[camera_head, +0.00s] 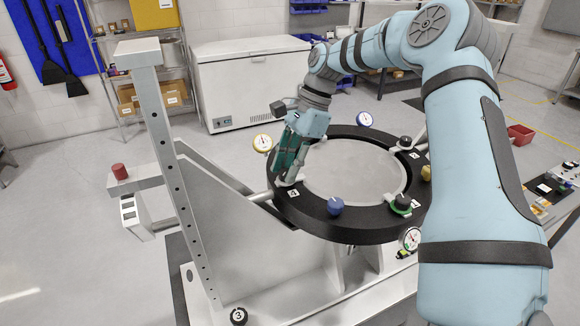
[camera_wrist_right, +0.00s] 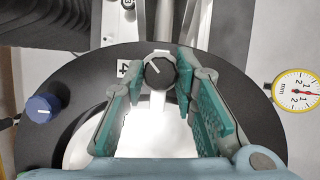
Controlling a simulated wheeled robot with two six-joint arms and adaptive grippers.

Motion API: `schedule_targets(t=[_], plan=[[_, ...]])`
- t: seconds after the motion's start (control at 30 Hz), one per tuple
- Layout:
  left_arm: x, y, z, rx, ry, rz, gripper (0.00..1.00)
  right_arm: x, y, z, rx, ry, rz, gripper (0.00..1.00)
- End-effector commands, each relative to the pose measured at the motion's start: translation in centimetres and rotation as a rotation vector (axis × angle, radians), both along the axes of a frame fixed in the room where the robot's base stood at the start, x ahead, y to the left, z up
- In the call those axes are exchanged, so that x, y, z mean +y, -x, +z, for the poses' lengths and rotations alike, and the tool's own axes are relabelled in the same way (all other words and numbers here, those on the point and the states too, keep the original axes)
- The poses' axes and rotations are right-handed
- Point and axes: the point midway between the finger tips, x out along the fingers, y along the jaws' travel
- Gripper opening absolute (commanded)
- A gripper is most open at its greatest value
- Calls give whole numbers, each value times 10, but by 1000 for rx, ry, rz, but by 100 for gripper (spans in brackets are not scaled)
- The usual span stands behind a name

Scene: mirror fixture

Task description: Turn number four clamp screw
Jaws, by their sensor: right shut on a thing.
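The number four clamp screw (camera_wrist_right: 160,71) is a dark round knob with a white pointer line, on the black ring in the right wrist view. A white label (camera_wrist_right: 122,68) reading 4 lies just left of it; the label also shows in the head view (camera_head: 293,192). My right gripper (camera_wrist_right: 158,78), with green pads, is shut on this knob, one finger on each side. In the head view my right gripper (camera_head: 287,178) points down at the left side of the black ring (camera_head: 350,229) and hides the knob. My left gripper is not in view.
A blue knob (camera_head: 335,205) sits on the ring near the gripper. Dial gauges (camera_head: 263,143) stand around the ring, and another dark knob (camera_head: 403,201) is at its front right. A tall grey upright (camera_head: 165,150) with a red knob (camera_head: 120,171) rises at left.

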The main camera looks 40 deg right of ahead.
Motion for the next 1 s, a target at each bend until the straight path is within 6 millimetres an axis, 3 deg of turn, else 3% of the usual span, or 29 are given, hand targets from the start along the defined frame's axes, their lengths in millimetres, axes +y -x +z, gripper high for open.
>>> schedule_targets(t=[0.5, 1.0], plan=[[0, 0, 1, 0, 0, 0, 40, 1, -1, -1, 5, -1, 381, 0], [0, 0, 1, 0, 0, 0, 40, 0, -1, -2, 6, -1, 468, 0]])
